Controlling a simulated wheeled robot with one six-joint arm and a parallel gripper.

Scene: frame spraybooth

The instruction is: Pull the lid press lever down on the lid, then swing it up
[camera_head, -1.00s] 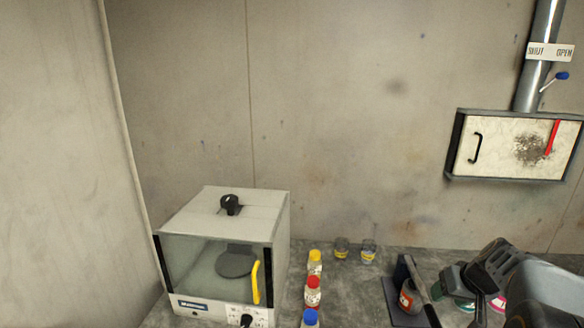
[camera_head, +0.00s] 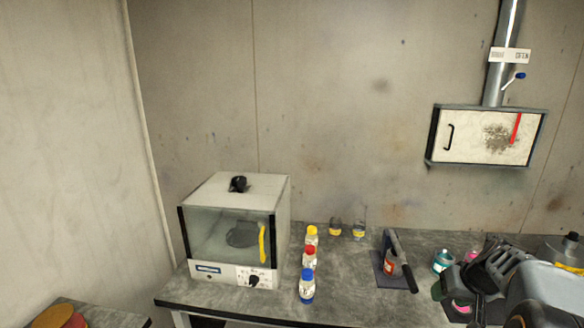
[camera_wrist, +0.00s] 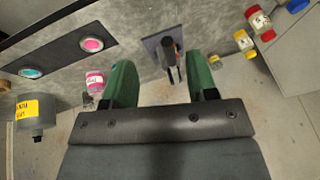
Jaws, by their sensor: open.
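The lid press (camera_head: 383,276) is a small dark stand on the grey bench, right of the bottles in the head view. Its dark lever (camera_head: 403,268) slants from the upper back toward the front. A red-labelled can (camera_head: 390,262) stands beside or under the lever; its lid is hard to make out. The press also shows in the wrist view (camera_wrist: 152,44), top centre, with the lever end pointing toward me. My gripper (camera_wrist: 162,82) is open, its two green fingers apart with nothing between them. The press appears beyond the fingertips, apart from them.
A white oven-like box (camera_head: 235,225) with a yellow handle stands left. Yellow-, red- and blue-capped bottles (camera_head: 308,285) stand beside it. Teal (camera_head: 442,260) and pink jars are near my arm. A wall hatch (camera_head: 485,137) hangs above. Bare bench shows between bottles and press.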

